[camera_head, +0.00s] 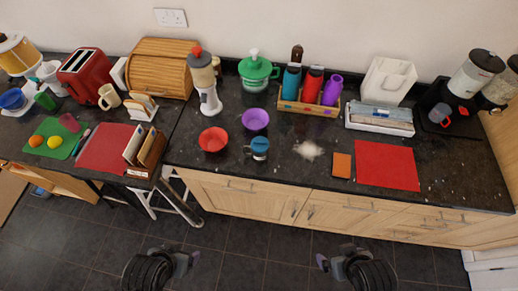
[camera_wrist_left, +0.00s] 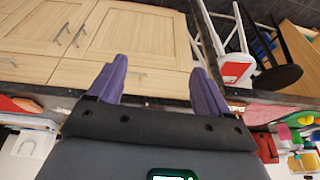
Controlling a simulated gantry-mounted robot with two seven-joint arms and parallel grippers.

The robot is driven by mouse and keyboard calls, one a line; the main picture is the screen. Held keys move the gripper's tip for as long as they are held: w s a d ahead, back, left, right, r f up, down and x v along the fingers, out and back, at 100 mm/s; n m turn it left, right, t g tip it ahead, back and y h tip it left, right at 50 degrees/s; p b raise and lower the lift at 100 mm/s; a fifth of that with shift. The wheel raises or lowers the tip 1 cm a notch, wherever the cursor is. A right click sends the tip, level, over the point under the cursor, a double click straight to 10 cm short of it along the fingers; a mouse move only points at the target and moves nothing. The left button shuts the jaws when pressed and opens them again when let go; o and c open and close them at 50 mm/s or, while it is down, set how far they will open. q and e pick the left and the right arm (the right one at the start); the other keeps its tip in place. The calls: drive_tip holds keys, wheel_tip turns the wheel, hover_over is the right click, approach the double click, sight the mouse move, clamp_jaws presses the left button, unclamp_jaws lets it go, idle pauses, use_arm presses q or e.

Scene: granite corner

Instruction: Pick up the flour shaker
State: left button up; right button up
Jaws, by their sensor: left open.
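The likely flour shaker (camera_head: 258,147) is a small blue-topped jar with a side handle. It stands upright on the dark counter, right of the red bowl (camera_head: 212,140) and in front of the purple bowl (camera_head: 256,119). A white flour patch (camera_head: 308,150) lies to its right. My left gripper (camera_head: 189,263) is in front of the counter over the floor, well apart from the shaker. In the left wrist view its purple fingers (camera_wrist_left: 160,84) are spread with nothing between them. My right gripper (camera_head: 325,261) is also over the floor; its jaw gap is unclear.
The dark counter (camera_head: 235,168) is free in front of the shaker. A brown block (camera_head: 341,165) and a red mat (camera_head: 387,165) lie to the right. A white blender (camera_head: 205,85) and bottle crate (camera_head: 307,106) stand behind. A stool (camera_head: 182,200) stands below left.

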use_arm(q)
drive_tip(key=o, duration=0.4)
